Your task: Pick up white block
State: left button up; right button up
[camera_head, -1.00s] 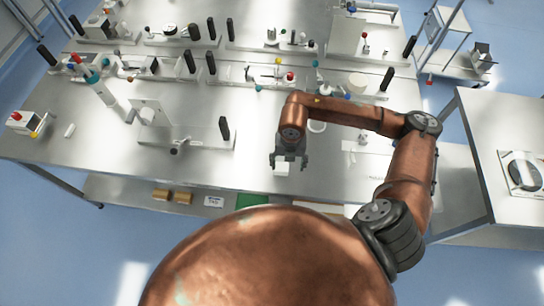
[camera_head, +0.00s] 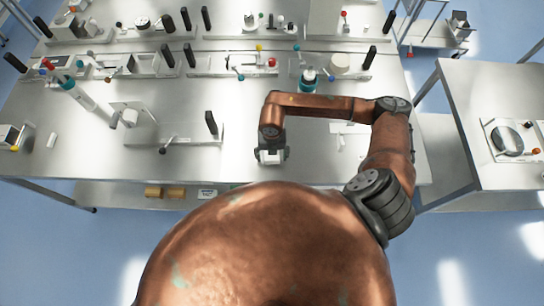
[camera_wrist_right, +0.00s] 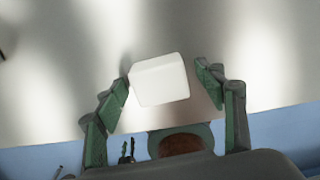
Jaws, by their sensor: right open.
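The white block (camera_wrist_right: 160,80) lies on the grey metal table in the right wrist view, slightly turned, between the two green fingers of my right gripper (camera_wrist_right: 168,82). The fingers stand apart on either side of it. The left fingertip is close to the block's left edge; a narrow gap shows on the right. In the head view the right gripper (camera_head: 271,158) points down at the table's front edge, with the white block (camera_head: 269,156) showing between its fingers. My left gripper is not in view.
The long metal table (camera_head: 90,150) carries several fixtures with black handles behind the gripper. A bracket fixture (camera_head: 185,135) stands to the left. A small white piece (camera_head: 51,140) lies far left. A side table (camera_head: 480,110) stands right. Bare tabletop surrounds the gripper.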

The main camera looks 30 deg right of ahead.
jog(key=shift+c, duration=0.2)
jog(key=c, duration=1.3)
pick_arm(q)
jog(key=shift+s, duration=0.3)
pick_arm(e)
jog(key=shift+o, duration=0.2)
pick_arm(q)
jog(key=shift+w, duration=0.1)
